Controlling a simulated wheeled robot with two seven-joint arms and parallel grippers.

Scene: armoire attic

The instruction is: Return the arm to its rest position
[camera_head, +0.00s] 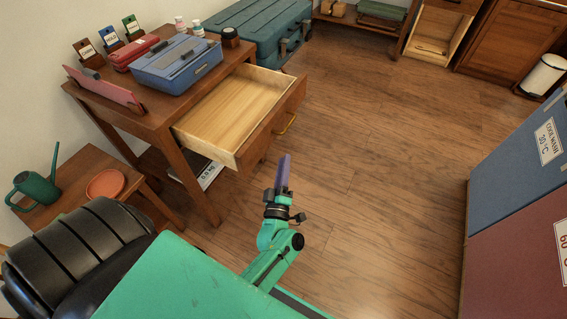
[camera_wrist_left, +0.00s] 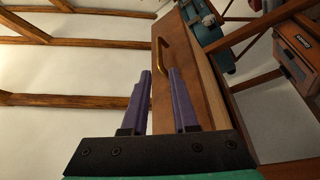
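My left arm is green and reaches up from the lower middle of the head view. Its gripper (camera_head: 284,172) has purple fingers and hangs over the wooden floor, to the right of and apart from the pulled-out drawer. In the left wrist view the two fingers (camera_wrist_left: 160,80) stand apart with nothing between them, so the gripper is open and empty. Beyond them is the wooden drawer front (camera_wrist_left: 190,70) with its brass handle (camera_wrist_left: 163,57). My right gripper is in neither view.
The desk's drawer (camera_head: 232,108) is open and looks empty. A blue case (camera_head: 178,66) lies on the desk. A black chair (camera_head: 75,255) and a small table with a green watering can (camera_head: 36,188) stand lower left. Blue and red boxes (camera_head: 520,165) stand right. Floor between is clear.

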